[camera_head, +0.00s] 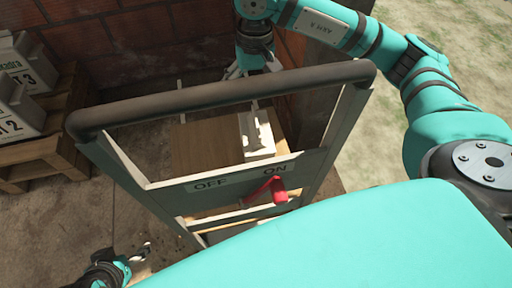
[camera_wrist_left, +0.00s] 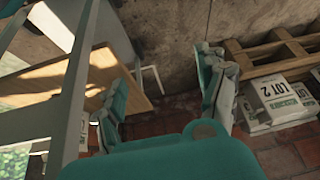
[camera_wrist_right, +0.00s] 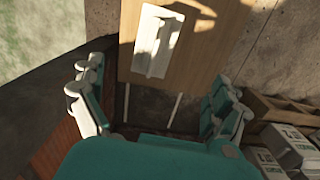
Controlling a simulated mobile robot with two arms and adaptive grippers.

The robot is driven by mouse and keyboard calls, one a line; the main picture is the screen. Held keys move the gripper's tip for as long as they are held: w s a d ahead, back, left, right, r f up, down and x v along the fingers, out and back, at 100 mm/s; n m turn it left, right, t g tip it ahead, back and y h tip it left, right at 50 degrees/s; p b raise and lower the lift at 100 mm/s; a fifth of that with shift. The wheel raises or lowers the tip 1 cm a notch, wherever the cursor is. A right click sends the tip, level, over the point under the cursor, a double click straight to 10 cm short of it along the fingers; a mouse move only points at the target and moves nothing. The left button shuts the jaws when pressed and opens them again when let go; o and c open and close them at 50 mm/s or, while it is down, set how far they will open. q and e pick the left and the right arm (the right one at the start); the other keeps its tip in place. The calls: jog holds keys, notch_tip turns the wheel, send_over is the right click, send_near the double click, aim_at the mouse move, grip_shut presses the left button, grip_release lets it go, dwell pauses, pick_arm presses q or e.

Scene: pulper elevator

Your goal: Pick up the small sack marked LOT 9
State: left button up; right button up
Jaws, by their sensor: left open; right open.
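No LOT 9 marking is readable in any view. A white block-like object (camera_head: 256,137) lies on the wooden board behind the panel; its face shows no legible mark, so I cannot tell whether it is the sack. It also shows in the right wrist view (camera_wrist_right: 158,42), ahead of my right gripper (camera_wrist_right: 158,100), which is open and empty. In the head view that gripper (camera_head: 253,72) is beyond the dark handle bar. My left gripper (camera_head: 140,254) is low at the front left; in the left wrist view it (camera_wrist_left: 160,85) is open and empty.
Sacks marked LOT 3 (camera_head: 22,68) and LOT 2 (camera_head: 18,112) rest on a wooden pallet (camera_head: 45,152) at the left. The dark handle bar (camera_head: 220,95) and OFF/ON panel with its red lever (camera_head: 270,190) stand before the wooden board (camera_head: 200,147). A brick wall closes the back.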

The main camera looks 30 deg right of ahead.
aim_at(256, 122)
jog(key=f+b, duration=0.1)
jog(key=f, duration=0.4)
jog(key=f+b, duration=0.1)
jog(key=f, duration=0.5)
jog(key=shift+d+f, duration=0.2)
jog(key=shift+f, duration=0.05)
jog(key=shift+f+b, duration=0.4)
jog(key=shift+f, duration=0.3)
jog(key=f, duration=0.2)
jog(key=f+b, duration=0.1)
jog(key=f, duration=0.1)
jog(key=shift+w+d, duration=0.2)
jog(key=shift+w, duration=0.05)
jog(key=shift+f, duration=0.2)
pick_arm(q)
jog(key=w+d+r+t+h, duration=0.3)
jog(key=w+d+r+t, duration=0.2)
jog(key=w+r+t, duration=0.6)
notch_tip(256, 122, up, 3)
jog(key=shift+w+f, duration=0.1)
jog(key=shift+w, duration=0.35)
jog(key=shift+d, duration=0.1)
pick_arm(e)
jog(key=shift+c, duration=0.3)
jog(key=c, duration=1.6)
